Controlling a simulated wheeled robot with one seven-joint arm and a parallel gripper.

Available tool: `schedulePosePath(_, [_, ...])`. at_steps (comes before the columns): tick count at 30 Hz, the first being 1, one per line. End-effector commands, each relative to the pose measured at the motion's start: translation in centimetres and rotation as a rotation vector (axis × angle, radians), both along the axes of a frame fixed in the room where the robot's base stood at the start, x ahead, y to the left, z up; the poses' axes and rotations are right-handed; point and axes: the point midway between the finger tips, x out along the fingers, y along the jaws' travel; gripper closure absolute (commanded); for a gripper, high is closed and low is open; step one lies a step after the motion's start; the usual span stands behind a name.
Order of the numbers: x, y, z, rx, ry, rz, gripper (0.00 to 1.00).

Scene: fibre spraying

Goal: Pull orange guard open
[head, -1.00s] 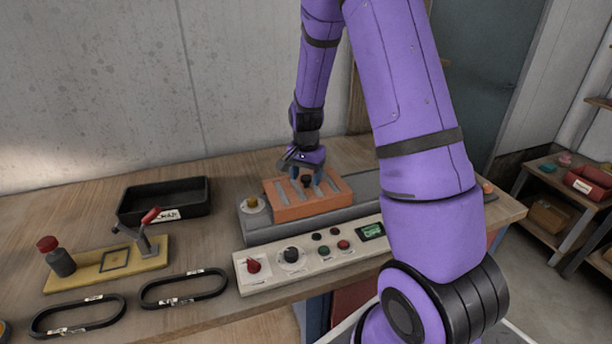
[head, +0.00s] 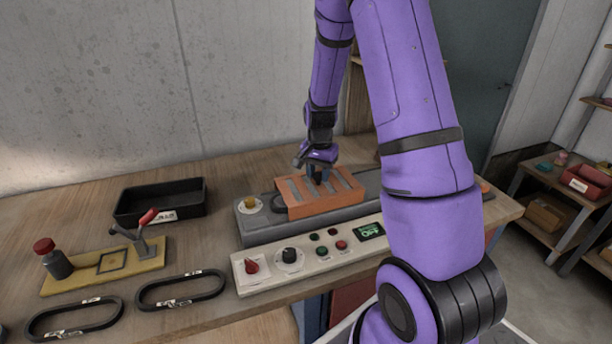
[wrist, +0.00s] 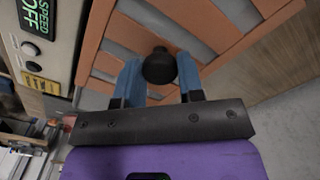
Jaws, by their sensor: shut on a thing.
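The orange guard (head: 312,209) is a slotted cover on top of a long grey machine bed (head: 262,237) on the workbench. In the wrist view, its orange slats (wrist: 95,50) fill much of the picture, with a round black knob (wrist: 159,67) standing up from it. My gripper (head: 319,175) is over the guard in the head view. In the wrist view, its blue fingers (wrist: 160,78) are shut on the knob, one on each side. The knob is hidden behind the gripper in the head view. A dark round part (head: 279,203) shows on the bed just left of the guard.
A control panel (head: 270,282) with knobs, buttons and a green display runs along the front of the bed. A black tray (head: 160,203), a yellow lever plate (head: 80,283) and two black loops (head: 180,290) lie left. The bed extends right, partly behind my arm.

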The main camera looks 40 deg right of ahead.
Motion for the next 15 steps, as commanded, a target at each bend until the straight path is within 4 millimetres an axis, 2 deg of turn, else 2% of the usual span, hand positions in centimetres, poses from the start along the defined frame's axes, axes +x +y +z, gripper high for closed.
schedulePosePath(1, [-0.4, -1.6, 0.0, -0.001, 0.000, -0.009, 1.00])
schedulePosePath(6, [-1.9, -6.4, 0.0, -0.001, 0.000, -0.010, 1.00])
schedulePosePath(15, [-3.9, -13.4, 0.0, -0.001, 0.000, -0.006, 1.00])
